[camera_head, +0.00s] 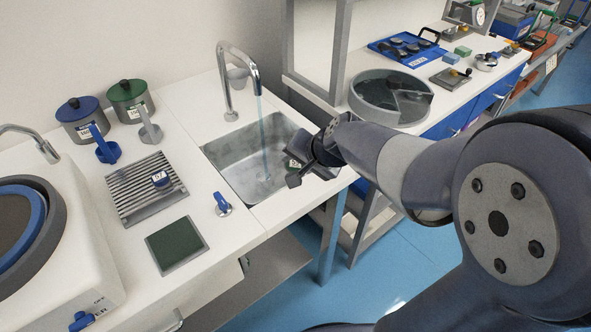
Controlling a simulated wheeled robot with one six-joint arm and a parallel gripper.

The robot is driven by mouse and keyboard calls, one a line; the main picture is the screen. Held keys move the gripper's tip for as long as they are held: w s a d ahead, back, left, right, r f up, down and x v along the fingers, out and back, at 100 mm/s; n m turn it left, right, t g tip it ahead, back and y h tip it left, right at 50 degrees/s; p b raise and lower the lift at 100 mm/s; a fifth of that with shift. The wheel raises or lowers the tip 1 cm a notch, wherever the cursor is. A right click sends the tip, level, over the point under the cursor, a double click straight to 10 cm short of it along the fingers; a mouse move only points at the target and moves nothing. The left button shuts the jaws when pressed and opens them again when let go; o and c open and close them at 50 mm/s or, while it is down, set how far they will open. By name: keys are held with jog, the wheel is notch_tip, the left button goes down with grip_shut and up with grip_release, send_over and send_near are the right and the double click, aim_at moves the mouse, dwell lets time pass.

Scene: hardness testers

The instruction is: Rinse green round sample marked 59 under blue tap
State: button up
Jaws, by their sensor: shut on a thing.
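My gripper (296,167) is over the right side of the sink basin (232,155), to the right of the falling water. It is shut on a small piece with a pale, greenish face (292,163), mostly hidden by the jaws; its number cannot be read. A curved metal tap (236,52) stands behind the sink. A thin bluish stream (263,130) runs from its spout into the basin. The held piece looks apart from the stream. A blue-handled knob (222,203) sits on the counter at the sink's front left.
A slatted drain rack (133,193) left of the sink bears a blue round sample (160,180). Blue (79,110) and green (128,92) lidded pots stand behind it. A dark green pad (176,247) lies in front. A round grey basin (365,104) is on the right bench.

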jog(key=shift+w+a, duration=0.15)
jog(key=shift+w, duration=0.15)
jog(key=w+a+p, duration=0.5)
jog(key=w+a, duration=0.1)
jog(key=w, duration=0.3)
jog(key=shift+w+a, duration=0.2)
dwell(3.1)
jog(key=shift+s+d+r+b, duration=0.45)
jog(key=shift+s+d, duration=0.5)
jog(key=shift+s, duration=0.45)
jog(key=shift+s+d+r+b, duration=0.2)
jog(key=shift+s+d+b, duration=0.35)
jog(key=shift+s+d, duration=0.65)
jog(key=shift+s+d+r+b, duration=0.35)
jog(key=shift+s+d+b, duration=0.25)
jog(key=shift+s, duration=1)
jog(key=shift+d, duration=0.1)
